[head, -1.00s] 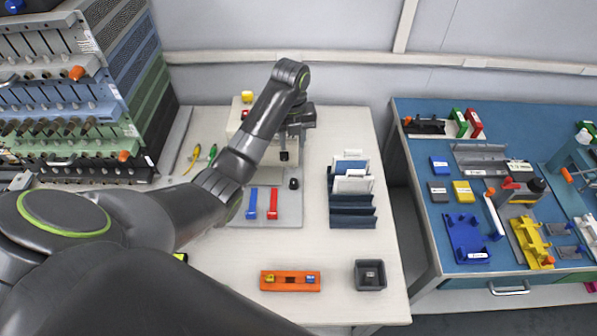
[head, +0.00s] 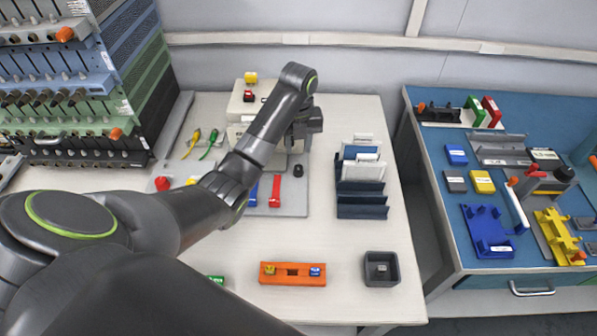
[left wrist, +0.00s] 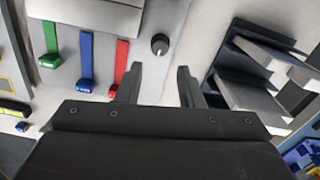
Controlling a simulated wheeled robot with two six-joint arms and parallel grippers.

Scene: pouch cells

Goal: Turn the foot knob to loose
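The foot knob, a small round black knob (head: 298,171), stands on the grey base plate (head: 292,207) of the pale machine. It is right of a red lever (head: 275,190) and a blue lever (head: 253,193). In the left wrist view the knob (left wrist: 159,44) shows a small pale mark; its setting cannot be read. My left gripper (left wrist: 157,85) is open and empty, with the knob ahead of its fingertips and apart from them. In the head view the left wrist hangs over the machine just behind the knob, and the fingertips are hard to make out. My right gripper is not in view.
A dark rack (head: 362,211) with upright pouches stands right of the knob. An orange holder (head: 292,281) and a dark square bin (head: 396,269) lie at the front. A blue-topped table (head: 440,205) stands right.

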